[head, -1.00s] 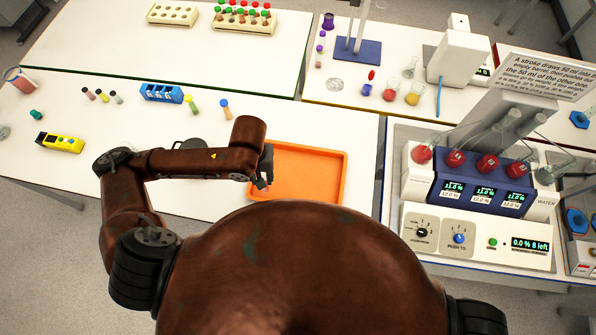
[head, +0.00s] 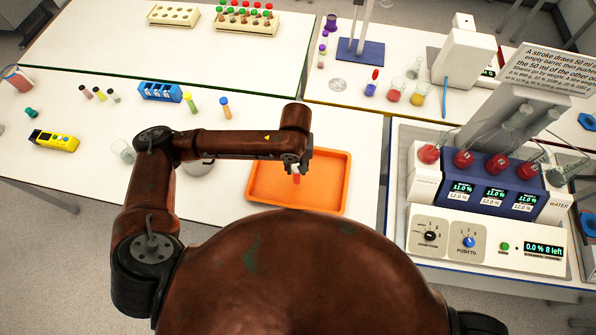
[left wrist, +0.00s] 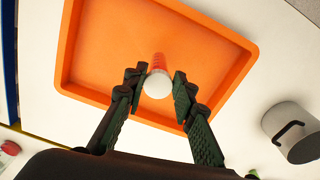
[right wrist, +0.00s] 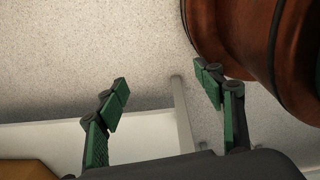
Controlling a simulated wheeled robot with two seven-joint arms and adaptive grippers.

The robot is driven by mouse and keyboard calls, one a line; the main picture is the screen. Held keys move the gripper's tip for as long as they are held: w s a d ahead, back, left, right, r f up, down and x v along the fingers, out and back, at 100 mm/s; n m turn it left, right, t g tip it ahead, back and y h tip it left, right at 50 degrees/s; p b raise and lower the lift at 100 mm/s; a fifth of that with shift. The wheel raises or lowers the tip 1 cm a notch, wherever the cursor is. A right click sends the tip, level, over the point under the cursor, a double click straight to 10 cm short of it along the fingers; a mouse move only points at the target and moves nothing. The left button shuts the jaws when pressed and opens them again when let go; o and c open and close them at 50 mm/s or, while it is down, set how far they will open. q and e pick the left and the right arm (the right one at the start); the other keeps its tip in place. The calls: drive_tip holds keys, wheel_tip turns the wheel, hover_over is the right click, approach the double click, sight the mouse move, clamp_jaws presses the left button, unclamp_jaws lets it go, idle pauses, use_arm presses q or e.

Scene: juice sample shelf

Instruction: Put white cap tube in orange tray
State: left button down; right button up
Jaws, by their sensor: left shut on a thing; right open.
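The white cap tube (left wrist: 158,84) is between the fingers of my left gripper (left wrist: 160,86); its round white cap faces the left wrist camera and its reddish body points away. In the head view my left gripper (head: 296,166) is over the orange tray (head: 340,190), with a bit of the red tube (head: 296,179) showing below it. The orange tray also fills the middle of the left wrist view (left wrist: 100,60). I cannot tell whether the tube's lower end touches the tray floor. My right gripper (right wrist: 168,90) is open and empty, away from the tray.
A metal pot (left wrist: 290,128) stands beside the tray. A blue rack (head: 160,91), small capped tubes (head: 190,102) and a yellow device (head: 54,140) stand on the table to the left. A dosing machine (head: 490,200) stands to the right. The tray floor looks otherwise empty.

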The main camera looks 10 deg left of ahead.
sight(298, 173)
use_arm(q)
drive_tip(key=shift+d+f, duration=0.35)
drive_tip(key=shift+f, duration=0.05)
wheel_tip(298, 173, down, 2)
drive_tip(key=shift+f+p, duration=0.2)
drive_tip(key=shift+p, duration=0.1)
drive_tip(key=shift+w+a+f, duration=0.1)
drive_tip(key=shift+f, duration=0.2)
use_arm(e)
drive_tip(key=shift+w+d+r, duration=0.15)
drive_tip(key=shift+w+r, duration=0.05)
drive_tip(key=shift+w, duration=0.35)
drive_tip(key=shift+w+d+r, duration=0.15)
drive_tip(key=shift+w+r, duration=0.05)
drive_tip(key=shift+w, duration=0.35)
use_arm(q)
drive_tip(key=c, duration=2)
unclamp_jaws()
drive_tip(key=shift+c, duration=0.2)
drive_tip(key=o, duration=0.4)
drive_tip(key=shift+o, duration=0.2)
use_arm(e)
drive_tip(key=shift+s+a, duration=0.15)
drive_tip(key=shift+s, duration=0.4)
